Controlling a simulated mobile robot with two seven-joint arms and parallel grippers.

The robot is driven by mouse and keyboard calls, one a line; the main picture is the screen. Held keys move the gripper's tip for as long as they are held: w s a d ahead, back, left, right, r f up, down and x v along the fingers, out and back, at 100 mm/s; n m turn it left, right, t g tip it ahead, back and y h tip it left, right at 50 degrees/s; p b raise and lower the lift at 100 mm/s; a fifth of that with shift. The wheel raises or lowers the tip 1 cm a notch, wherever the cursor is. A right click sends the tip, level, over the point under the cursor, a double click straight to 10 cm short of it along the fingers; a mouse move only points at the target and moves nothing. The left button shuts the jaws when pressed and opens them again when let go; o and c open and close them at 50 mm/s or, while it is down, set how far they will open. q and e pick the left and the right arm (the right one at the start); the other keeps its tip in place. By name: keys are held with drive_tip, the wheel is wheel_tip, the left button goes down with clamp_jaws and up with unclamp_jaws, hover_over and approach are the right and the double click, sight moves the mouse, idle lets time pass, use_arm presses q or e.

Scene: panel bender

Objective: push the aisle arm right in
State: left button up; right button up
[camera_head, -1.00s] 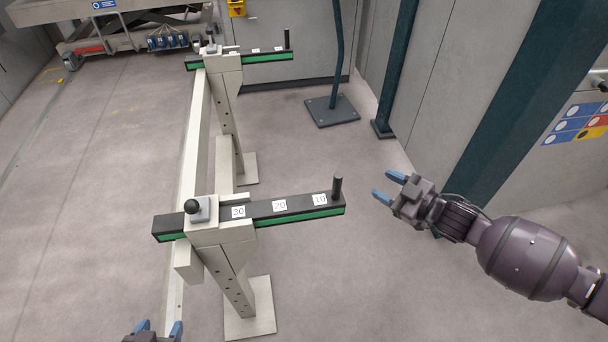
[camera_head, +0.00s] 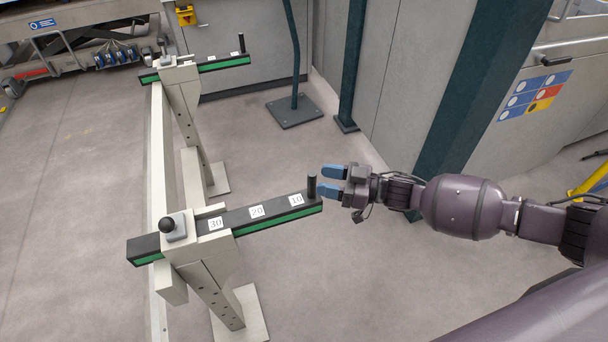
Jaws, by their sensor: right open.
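Two black arms with green side strips lie across a pale stand. The near arm (camera_head: 240,219) shows labels 30, 20 and 10, with the 10 close to its right end. An upright black pin (camera_head: 312,186) stands on that end, and a black ball knob (camera_head: 166,225) sits on its clamp. The far arm (camera_head: 221,64) has a similar pin at its right end. My right gripper (camera_head: 329,181) is open, its blue fingertips just right of the near pin; whether they touch it I cannot tell. My left gripper is out of view.
The pale stand's posts (camera_head: 214,286) rest on floor plates. A dark post on a base plate (camera_head: 294,111) stands behind. A grey machine cabinet with a dark teal column (camera_head: 473,95) is at right. The floor left of the stand is clear.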

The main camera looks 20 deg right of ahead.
sight(305, 194)
drive_tip(key=shift+x, duration=2.85)
clamp_jaws()
